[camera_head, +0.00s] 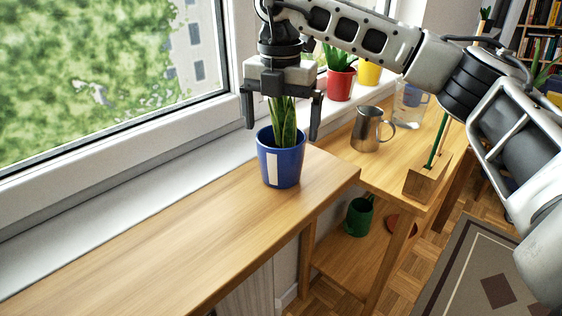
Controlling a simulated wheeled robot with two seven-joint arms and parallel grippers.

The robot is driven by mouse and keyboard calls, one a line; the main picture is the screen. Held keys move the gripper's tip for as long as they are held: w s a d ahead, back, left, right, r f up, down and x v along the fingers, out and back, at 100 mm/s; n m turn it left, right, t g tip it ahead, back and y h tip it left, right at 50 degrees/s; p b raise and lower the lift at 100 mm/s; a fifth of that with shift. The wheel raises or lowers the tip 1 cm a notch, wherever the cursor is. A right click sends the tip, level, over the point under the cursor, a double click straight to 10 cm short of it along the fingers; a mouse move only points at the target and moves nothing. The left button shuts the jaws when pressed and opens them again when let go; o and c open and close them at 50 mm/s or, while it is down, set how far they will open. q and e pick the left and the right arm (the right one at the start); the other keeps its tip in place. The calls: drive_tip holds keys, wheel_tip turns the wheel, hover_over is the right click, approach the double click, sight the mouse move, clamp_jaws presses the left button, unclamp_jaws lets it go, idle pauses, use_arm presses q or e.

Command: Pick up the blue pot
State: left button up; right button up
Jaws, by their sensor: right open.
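The blue pot (291,163) stands upright on a wooden shelf (190,225) by the window. It has a white label on its side and holds a green, upright-leaved plant (284,122). My right gripper (281,130) points down from above, its two dark fingers spread on either side of the leaves. The fingertips are above the pot's rim and do not appear to touch it. The tops of the leaves are hidden behind the gripper. My left gripper is not in view.
A steel pitcher (366,130), a glass jug (408,108) and a wooden block (424,181) with sticks stand on the lower table at right. Red (341,84) and yellow (369,74) pots stand on the windowsill. The shelf's front-left is clear.

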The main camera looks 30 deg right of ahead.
sight(281, 140)
wheel_tip(281, 140, down, 4)
drive_tip(key=shift+s+f, duration=0.15)
drive_tip(key=shift+f, duration=0.05)
drive_tip(key=c, duration=1.2)
drive_tip(key=shift+r, duration=0.1)
drive_tip(key=shift+r, duration=0.1)
